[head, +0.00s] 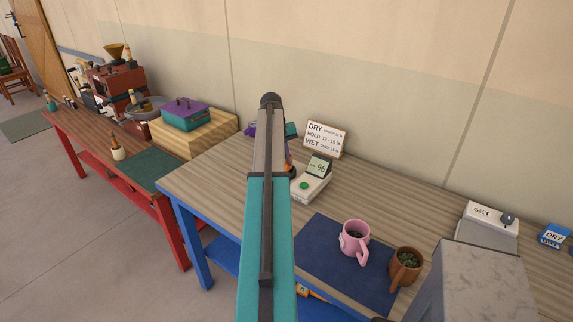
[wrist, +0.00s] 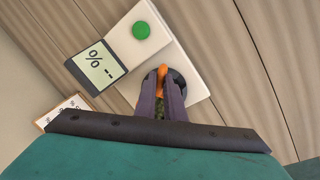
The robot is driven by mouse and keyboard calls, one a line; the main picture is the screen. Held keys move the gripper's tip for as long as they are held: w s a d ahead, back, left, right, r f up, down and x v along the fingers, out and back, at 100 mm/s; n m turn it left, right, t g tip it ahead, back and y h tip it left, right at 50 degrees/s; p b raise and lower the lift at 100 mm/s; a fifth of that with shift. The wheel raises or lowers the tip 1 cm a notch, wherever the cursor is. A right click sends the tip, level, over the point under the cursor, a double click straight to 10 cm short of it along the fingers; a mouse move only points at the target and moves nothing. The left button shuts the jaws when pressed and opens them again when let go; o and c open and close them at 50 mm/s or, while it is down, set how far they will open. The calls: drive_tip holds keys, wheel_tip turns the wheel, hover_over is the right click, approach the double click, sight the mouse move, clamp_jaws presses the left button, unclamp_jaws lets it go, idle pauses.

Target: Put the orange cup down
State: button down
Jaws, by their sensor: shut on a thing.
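My gripper (wrist: 161,82) is shut on the orange cup (wrist: 162,71); only a narrow orange part shows between the dark fingers in the wrist view. A little green shows lower between the fingers, perhaps beans. The fingers and cup line up with the dark round pan of the white moisture meter (wrist: 160,35); I cannot tell whether the cup touches it. The meter also shows in the head view (head: 312,188), with a green button and a screen reading "--%". In the head view my arm hides most of the gripper and cup.
A dark blue mat (head: 325,258) on the table holds a pink mug (head: 355,240) and a brown cup (head: 406,264) with green contents. A sign (head: 325,138) stands behind the meter. A white SET box (head: 488,222) is at right. Bare wood lies left of the mat.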

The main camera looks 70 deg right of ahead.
drive_tip(key=shift+f, duration=0.1)
idle(0.3)
drive_tip(key=shift+f+p, duration=1)
drive_tip(key=shift+f, duration=0.7)
drive_tip(key=c, duration=1.8)
unclamp_jaws()
drive_tip(key=shift+f, duration=0.1)
drive_tip(key=shift+c, duration=0.2)
wheel_tip(320, 180, up, 12)
drive_tip(key=w+a+b, duration=0.1)
drive_tip(key=w+b, duration=0.1)
drive_tip(key=b, duration=0.1)
drive_tip(key=shift+b, duration=0.3)
drive_tip(key=shift+w+a, duration=0.1)
